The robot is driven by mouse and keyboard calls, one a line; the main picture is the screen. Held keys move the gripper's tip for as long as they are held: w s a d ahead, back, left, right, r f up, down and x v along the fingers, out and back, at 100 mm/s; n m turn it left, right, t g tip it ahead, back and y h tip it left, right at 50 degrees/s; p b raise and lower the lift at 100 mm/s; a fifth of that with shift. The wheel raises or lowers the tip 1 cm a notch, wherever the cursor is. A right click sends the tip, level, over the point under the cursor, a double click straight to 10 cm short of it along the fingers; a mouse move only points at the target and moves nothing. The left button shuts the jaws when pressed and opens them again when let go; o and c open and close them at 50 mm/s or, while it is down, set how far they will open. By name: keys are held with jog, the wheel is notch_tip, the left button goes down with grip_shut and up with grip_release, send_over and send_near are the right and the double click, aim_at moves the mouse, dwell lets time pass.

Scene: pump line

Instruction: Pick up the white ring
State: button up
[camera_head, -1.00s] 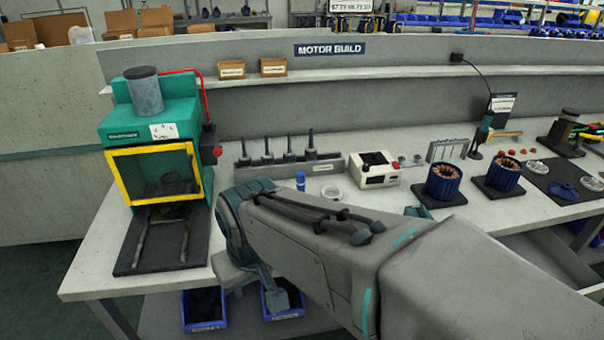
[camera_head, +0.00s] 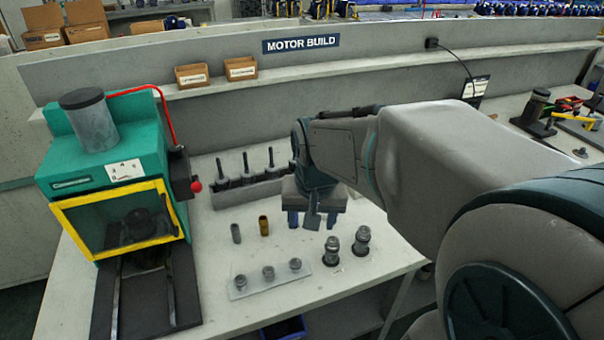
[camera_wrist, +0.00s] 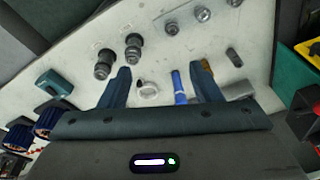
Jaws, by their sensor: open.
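The white ring (camera_wrist: 148,89) lies on the pale bench top in the wrist view, closer to the left finger. A blue cylinder (camera_wrist: 179,87) stands just right of it, also within the span of the fingers. My gripper (camera_wrist: 160,70) is open, pointing down, with nothing held. The head view shows my gripper (camera_head: 312,219) above the bench in front of the peg rack. There the ring is hidden, apparently behind my gripper and wrist.
Two dark fittings (camera_head: 361,241) and a clear plate (camera_head: 242,291) with 3 metal parts stand nearer the front edge. A grey cylinder (camera_head: 236,233) and a brass cylinder (camera_head: 264,226) are left of my gripper. A green press (camera_head: 110,150) fills the left end. The peg rack (camera_head: 247,190) stands behind.

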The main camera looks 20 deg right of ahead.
jog(key=w+d+f+m+g+p, duration=0.1)
jog(key=w+d+f+m+p, duration=0.15)
jog(key=w+d+m, duration=0.4)
jog(key=w+d+f+m+g+p, duration=0.15)
jog(key=w+d+f+m, duration=0.25)
jog(key=w+d, duration=0.55)
jog(key=shift+t, duration=0.25)
jog(key=a+f, duration=0.1)
jog(key=f, duration=0.2)
jog(key=w+f+p, duration=0.1)
jog(key=f, duration=0.1)
jog(key=w+a+f, duration=0.1)
jog(key=f, duration=0.2)
jog(key=shift+w+a+f+p, duration=0.1)
jog(key=shift+a+f+p, duration=0.2)
jog(key=shift+f+p, duration=0.95)
jog(key=shift+f, duration=1.7)
jog(key=c, duration=1)
